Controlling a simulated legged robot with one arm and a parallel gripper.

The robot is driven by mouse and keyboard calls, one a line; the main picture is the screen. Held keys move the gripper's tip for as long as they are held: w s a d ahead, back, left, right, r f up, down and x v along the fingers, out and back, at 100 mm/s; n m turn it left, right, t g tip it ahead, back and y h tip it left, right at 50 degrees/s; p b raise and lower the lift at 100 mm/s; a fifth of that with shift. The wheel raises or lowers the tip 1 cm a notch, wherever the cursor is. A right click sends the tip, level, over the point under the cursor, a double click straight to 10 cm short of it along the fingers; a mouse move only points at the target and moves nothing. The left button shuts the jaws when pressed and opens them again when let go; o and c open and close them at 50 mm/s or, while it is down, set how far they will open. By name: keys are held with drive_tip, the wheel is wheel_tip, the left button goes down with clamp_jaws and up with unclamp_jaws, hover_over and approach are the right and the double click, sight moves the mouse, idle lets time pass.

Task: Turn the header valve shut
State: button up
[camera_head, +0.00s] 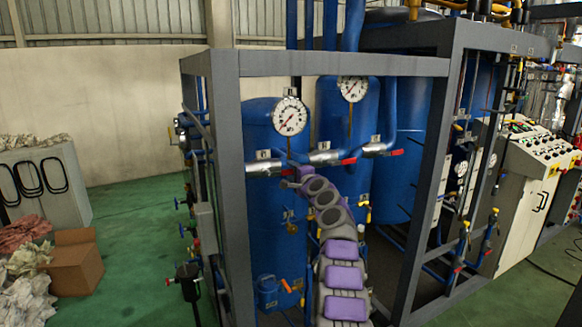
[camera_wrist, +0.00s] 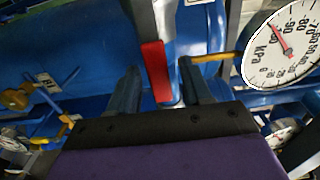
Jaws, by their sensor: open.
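A red lever handle (camera_wrist: 156,72) shows in the wrist view between the two dark fingers of my gripper (camera_wrist: 159,66). The fingers are open and stand apart on either side of it; I cannot tell if either touches it. The handle lies alongside a pale metal pipe or valve part. In the head view, my gripper (camera_head: 288,177) is at the blue pipework, just below the left silver valve section (camera_head: 263,164). Its fingertips are too small there to make out. Other red handles show on the header, at the middle (camera_head: 348,161) and right (camera_head: 396,152).
A round pressure gauge (camera_wrist: 284,50) is close on the right in the wrist view. In the head view, a grey frame post (camera_head: 231,190) stands left of my arm, and blue tanks (camera_head: 345,110) stand behind.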

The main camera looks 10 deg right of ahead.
drive_tip(key=shift+w+a+p, duration=0.1)
drive_tip(key=shift+w+p, duration=0.55)
drive_tip(key=shift+p, duration=0.35)
drive_tip(key=shift+w+a+f, duration=0.1)
drive_tip(key=shift+c, duration=0.4)
clamp_jaws()
